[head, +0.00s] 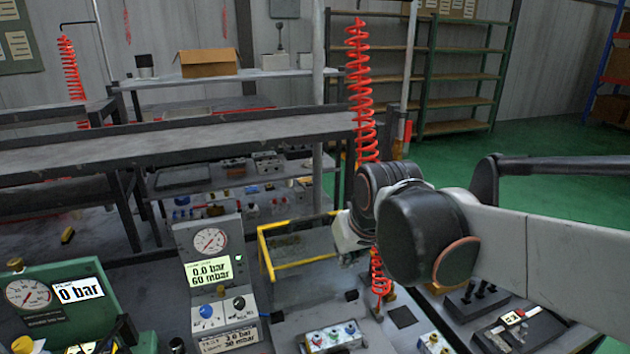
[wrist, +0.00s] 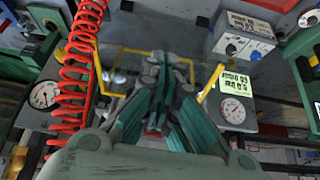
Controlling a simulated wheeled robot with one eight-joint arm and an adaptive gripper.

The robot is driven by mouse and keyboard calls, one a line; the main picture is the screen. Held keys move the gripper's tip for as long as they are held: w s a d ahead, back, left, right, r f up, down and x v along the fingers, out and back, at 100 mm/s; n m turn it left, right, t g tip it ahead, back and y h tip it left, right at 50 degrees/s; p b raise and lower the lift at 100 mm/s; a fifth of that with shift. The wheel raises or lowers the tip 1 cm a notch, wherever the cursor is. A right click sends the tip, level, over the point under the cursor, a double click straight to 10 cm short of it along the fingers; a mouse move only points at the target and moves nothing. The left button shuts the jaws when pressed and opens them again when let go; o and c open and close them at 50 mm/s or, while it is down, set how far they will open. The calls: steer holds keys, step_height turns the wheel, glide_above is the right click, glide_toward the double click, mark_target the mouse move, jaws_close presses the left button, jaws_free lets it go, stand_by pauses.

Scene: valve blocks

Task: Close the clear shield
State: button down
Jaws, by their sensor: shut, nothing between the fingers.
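The clear shield (head: 296,222) shows in the head view as a yellow frame, right of the grey gauge box and left of my arm. Its clear panel is hard to make out, and I cannot tell its exact angle. In the wrist view the yellow frame (wrist: 211,82) shows on both sides of my gripper and behind it. My gripper (wrist: 162,62) is shut and empty, with its fingers together in front of the frame's middle. I cannot tell whether it touches the frame. In the head view my arm largely hides the gripper.
A grey gauge box (head: 210,265) stands left of the shield, and a green gauge case (head: 60,300) is farther left. A red coiled hose (head: 362,90) hangs close to my arm; it also shows in the wrist view (wrist: 75,75). A valve block (head: 332,338) sits in front.

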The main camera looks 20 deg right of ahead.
steer(key=w+d+r+g+p, duration=0.1)
steer(key=w+r+p, duration=0.35)
steer(key=w, duration=0.25)
steer(key=w+r+p, duration=0.3)
steer(key=w+p, duration=0.2)
steer(key=w, duration=0.1)
steer(key=p, duration=1)
glide_above(323, 221)
steer(key=shift+n+g, duration=0.3)
steer(key=shift+g, duration=0.2)
steer(key=shift+w+f+p, duration=0.15)
steer(key=shift+f+p, duration=0.55)
steer(key=shift+f, duration=4.4)
